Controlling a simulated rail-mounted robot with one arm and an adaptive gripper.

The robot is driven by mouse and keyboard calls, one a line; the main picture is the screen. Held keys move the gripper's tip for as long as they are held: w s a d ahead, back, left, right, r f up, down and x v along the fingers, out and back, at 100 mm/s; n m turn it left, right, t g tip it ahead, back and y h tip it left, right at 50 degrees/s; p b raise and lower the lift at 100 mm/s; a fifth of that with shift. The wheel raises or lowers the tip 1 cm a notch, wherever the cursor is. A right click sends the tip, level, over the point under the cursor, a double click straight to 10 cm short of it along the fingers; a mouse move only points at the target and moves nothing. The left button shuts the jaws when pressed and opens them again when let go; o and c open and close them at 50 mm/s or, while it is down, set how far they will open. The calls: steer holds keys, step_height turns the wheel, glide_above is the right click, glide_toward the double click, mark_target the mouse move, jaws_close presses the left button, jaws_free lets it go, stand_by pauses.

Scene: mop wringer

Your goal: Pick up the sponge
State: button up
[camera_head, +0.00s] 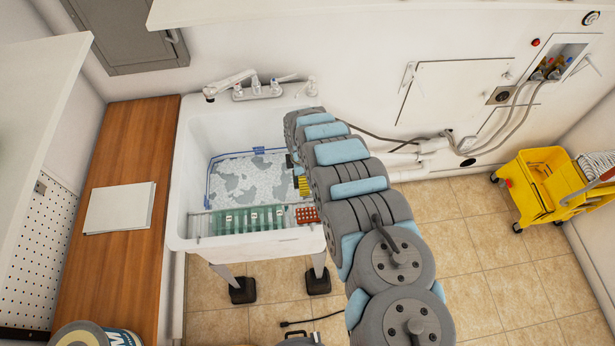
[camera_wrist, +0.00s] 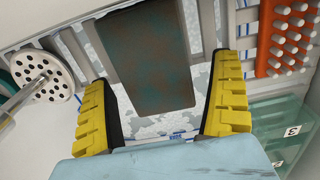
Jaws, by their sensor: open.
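The sponge (camera_wrist: 150,58) appears to be the dark, mottled brown-green block at the upper middle of the wrist view. My gripper (camera_wrist: 163,72) is open, with a yellow-padded finger on each side of the block and visible gaps between. Nothing is held. In the head view my gripper (camera_head: 303,185) is down inside the white sink (camera_head: 176,205), at its right side. There my arm hides much of that area, and I cannot clearly make out the sponge.
An orange-red pegged rack (camera_wrist: 285,38) and green numbered trays (camera_wrist: 278,120) are close by; the trays also line the sink's front (camera_head: 250,221). A white perforated disc (camera_wrist: 40,75) is at left. The faucet (camera_head: 255,87) stands behind; a yellow mop bucket (camera_head: 545,185) is far right.

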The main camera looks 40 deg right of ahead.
steer(key=c, duration=1)
steer(key=shift+o, duration=0.2)
steer(key=shift+r, duration=0.1)
